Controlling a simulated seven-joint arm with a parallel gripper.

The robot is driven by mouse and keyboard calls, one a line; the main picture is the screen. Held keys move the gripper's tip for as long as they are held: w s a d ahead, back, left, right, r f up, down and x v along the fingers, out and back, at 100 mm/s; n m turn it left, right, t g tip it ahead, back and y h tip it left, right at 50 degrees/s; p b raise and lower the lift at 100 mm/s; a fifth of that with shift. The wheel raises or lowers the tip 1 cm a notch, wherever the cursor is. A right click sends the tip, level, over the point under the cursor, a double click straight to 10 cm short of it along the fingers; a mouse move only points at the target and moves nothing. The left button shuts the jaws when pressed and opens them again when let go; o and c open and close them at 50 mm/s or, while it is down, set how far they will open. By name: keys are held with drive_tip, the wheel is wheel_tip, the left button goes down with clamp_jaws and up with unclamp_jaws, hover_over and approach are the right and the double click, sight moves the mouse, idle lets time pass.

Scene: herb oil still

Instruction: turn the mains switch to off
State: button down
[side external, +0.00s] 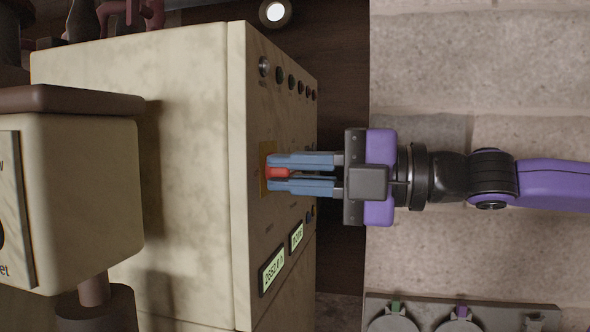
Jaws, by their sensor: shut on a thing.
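The mains switch appears as a red knob (277,173) on a yellow plate (264,168) on the front of a cream cabinet (281,130). My gripper (270,174) comes in from the right and is shut on the red knob, with one blue finger above it and one below. The fingers hide much of the knob, and I cannot read which position it is turned to.
A row of small round buttons (291,82) runs along the panel above my gripper. Two lit displays (272,271) sit below it. A cream box (80,190) with a brown lid stands at left. A grey rack (480,312) is at bottom right.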

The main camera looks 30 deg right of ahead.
drive_tip(key=shift+w+d+f, duration=0.2)
drive_tip(key=shift+w+d, duration=0.05)
drive_tip(key=shift+w, duration=0.05)
drive_tip(key=c, duration=1.1)
unclamp_jaws()
drive_tip(key=shift+r, duration=0.1)
drive_tip(key=shift+s+a, duration=0.15)
drive_tip(key=v, duration=1.7)
drive_tip(key=shift+s+r, duration=0.1)
